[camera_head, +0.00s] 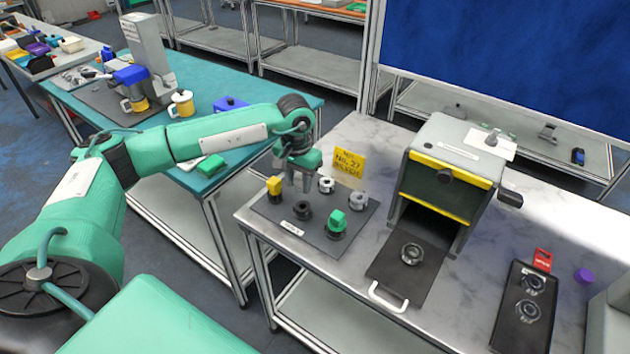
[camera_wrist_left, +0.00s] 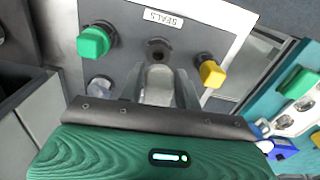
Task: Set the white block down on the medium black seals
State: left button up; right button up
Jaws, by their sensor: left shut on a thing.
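My left gripper (camera_head: 300,180) hangs over the dark seals mat (camera_head: 279,222), shut on the white block (camera_wrist_left: 158,86), which looks pale grey between its fingers in the left wrist view. In the head view, I cannot clearly tell the block from the fingers. The bare black seals (camera_head: 302,210) in the middle of the mat are just below the gripper; they also show beyond the block in the left wrist view (camera_wrist_left: 158,49). I cannot tell whether block and seals touch. My right gripper is not in view.
A yellow block (camera_head: 274,185) and a green block (camera_head: 338,220) stand on black seals either side. Grey rings (camera_head: 358,200) sit at the mat's back, before a yellow sign (camera_head: 349,162). A grey box machine (camera_head: 452,170) with a lowered door stands to the right.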

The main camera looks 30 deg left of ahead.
aim_at(299, 191)
pick_arm(q)
jog(key=shift+d+f, duration=0.1)
jog(key=shift+f, duration=0.9)
notch_tip(299, 191, down, 3)
jog(key=shift+r+b, duration=0.1)
jog(key=shift+b, duration=0.9)
jog(key=shift+w+f+b, duration=0.1)
jog(key=shift+f+b, duration=0.1)
jog(key=shift+b, duration=0.1)
jog(key=shift+f, duration=0.1)
jog(key=shift+f+b, duration=0.2)
jog(key=shift+b, duration=0.25)
jog(key=shift+f+b, duration=0.25)
jog(key=shift+b, duration=0.1)
